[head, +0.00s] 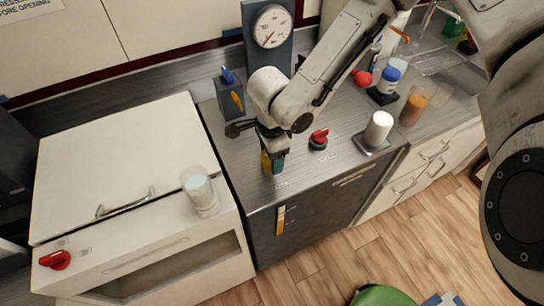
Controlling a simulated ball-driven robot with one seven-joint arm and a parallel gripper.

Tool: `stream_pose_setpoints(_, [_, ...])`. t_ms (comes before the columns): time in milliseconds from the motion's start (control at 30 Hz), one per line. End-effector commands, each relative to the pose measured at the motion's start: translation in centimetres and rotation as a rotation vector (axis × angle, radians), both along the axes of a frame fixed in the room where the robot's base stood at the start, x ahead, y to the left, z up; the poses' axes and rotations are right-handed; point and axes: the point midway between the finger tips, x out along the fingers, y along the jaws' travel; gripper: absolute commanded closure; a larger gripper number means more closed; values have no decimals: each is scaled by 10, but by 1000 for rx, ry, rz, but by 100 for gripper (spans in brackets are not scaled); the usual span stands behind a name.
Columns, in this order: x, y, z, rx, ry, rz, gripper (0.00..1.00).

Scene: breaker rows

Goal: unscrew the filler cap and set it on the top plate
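My gripper (271,148) points down over the left part of the grey metal top plate (232,150) of the dark cabinet. A small yellow and teal block-like thing (273,164) shows right at its fingertips. I cannot tell whether the fingers hold it or only stand over it. No part is plainly recognisable as the filler cap. A red-topped black knob (319,138) sits on the plate just right of my gripper. A white cylinder (379,127) stands upright on a dark square base farther right.
A dial gauge (271,27) stands behind my arm. A grey box with an orange lever (236,98) is at the back left. A clear glass (199,188) stands on the white unit at left. A blue-and-white jar (388,80) and an orange-filled glass (413,107) are at right.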

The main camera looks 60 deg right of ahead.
Motion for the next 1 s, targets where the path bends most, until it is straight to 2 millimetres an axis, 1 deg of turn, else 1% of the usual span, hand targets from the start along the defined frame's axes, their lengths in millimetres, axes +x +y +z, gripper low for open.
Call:
stream_pose_setpoints(33, [1, 0, 2, -1, -2, 1, 33])
stream_pose_setpoints(200, [0, 0, 1, -2, -1, 0, 17])
stream_pose_setpoints(433, [0, -1, 1, -1, 0, -3, 15])
stream_pose_setpoints(500, [0, -1, 3, -1, 0, -31, 15])
stream_pose_setpoints(567, [0, 0, 5, 0, 1, -88, 15])
stream_pose_setpoints(1000, [0, 0, 5, 0, 1, -714, 15])
